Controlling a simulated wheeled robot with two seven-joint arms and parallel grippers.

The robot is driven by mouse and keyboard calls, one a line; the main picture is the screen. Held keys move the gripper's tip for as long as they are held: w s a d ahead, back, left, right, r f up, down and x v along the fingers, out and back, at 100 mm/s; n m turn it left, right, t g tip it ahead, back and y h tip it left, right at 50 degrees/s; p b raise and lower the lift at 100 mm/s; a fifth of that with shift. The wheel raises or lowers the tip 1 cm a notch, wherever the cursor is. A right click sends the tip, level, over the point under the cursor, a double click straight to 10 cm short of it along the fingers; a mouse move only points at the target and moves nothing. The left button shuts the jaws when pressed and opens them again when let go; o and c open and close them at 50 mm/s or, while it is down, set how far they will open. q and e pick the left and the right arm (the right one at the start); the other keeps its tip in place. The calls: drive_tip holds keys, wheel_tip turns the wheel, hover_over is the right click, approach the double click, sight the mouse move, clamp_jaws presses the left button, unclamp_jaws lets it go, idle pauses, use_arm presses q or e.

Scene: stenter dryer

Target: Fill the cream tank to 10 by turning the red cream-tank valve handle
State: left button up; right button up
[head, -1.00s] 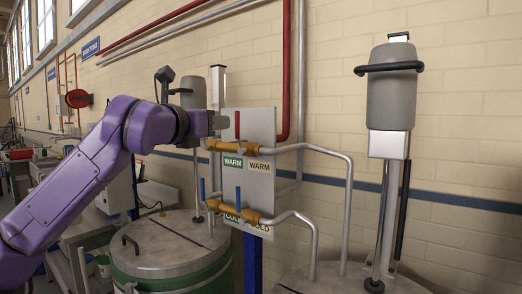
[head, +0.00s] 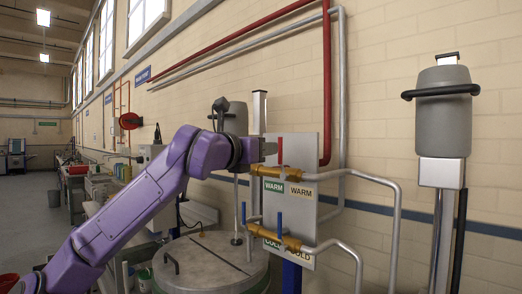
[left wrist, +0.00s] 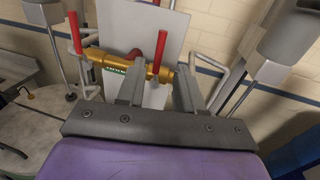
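The red cream-tank valve handle (head: 280,151) stands upright on the upper brass valve (head: 292,175), above the green and cream WARM labels. My left gripper (head: 270,149) is beside it, on its left in the head view. In the left wrist view the gripper (left wrist: 158,78) is open, its two fingers on either side of a red handle (left wrist: 160,48); contact cannot be told. Another red handle (left wrist: 74,32) stands further left there, at the other end of the brass valve (left wrist: 100,62). No tank level reading is legible. My right gripper is not in view.
A lower brass valve (head: 275,236) with blue handles sits under the warm one. Metal pipes (head: 372,178) bend out to the right. A lidded tank (head: 205,265) stands below the arm. A grey cylindrical unit (head: 443,110) on a post is at right.

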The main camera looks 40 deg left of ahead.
sight(280, 162)
use_arm(q)
drive_tip(key=w+p, duration=0.1)
drive_tip(key=w, duration=0.2)
drive_tip(key=w+p, duration=0.1)
drive_tip(key=w, duration=0.2)
drive_tip(key=w+a+p, duration=0.1)
drive_tip(key=w, duration=0.2)
idle(0.3)
clamp_jaws()
idle(1.1)
